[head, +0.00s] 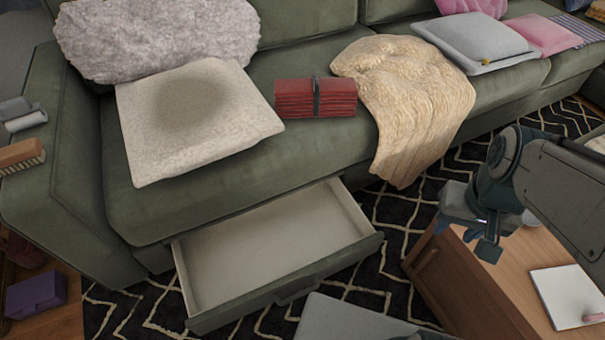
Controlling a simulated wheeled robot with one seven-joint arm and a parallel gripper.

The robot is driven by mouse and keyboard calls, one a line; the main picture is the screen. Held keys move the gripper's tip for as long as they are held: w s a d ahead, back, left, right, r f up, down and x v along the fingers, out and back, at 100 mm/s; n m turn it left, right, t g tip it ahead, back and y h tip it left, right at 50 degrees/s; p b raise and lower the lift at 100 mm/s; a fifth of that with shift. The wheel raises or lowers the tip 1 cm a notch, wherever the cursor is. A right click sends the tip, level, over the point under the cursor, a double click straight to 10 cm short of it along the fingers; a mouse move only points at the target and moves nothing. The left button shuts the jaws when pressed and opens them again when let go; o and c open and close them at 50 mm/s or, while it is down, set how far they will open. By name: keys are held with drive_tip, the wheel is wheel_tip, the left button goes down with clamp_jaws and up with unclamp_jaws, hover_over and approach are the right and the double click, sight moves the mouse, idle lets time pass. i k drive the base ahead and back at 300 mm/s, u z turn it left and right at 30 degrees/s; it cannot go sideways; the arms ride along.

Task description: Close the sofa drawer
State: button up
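The sofa drawer (285,284) is pulled out from under the green sofa (180,206) in the head view. Its pale inside is empty, and a dark handle (298,291) sits on its green front panel. My gripper (466,238) is to the right of the drawer, above the corner of a wooden table. It is apart from the drawer front. Its two fingers look spread, with nothing seen between them.
The wooden table (480,290) with a white notepad (568,296) stands at the lower right, near the drawer's right corner. A grey surface (350,320) lies just in front of the drawer. A beige blanket (405,100) hangs over the seat edge. Patterned rug (385,205) shows between drawer and table.

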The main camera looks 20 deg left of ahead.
sight(229, 271)
drive_tip(key=u, duration=1)
drive_tip(key=k, duration=0.45)
drive_tip(key=u, duration=0.5)
drive_tip(key=i, duration=0.5)
drive_tip(key=k, duration=1.3)
drive_tip(key=u, duration=0.65)
drive_tip(key=i, duration=1.5)
drive_tip(key=z, duration=0.8)
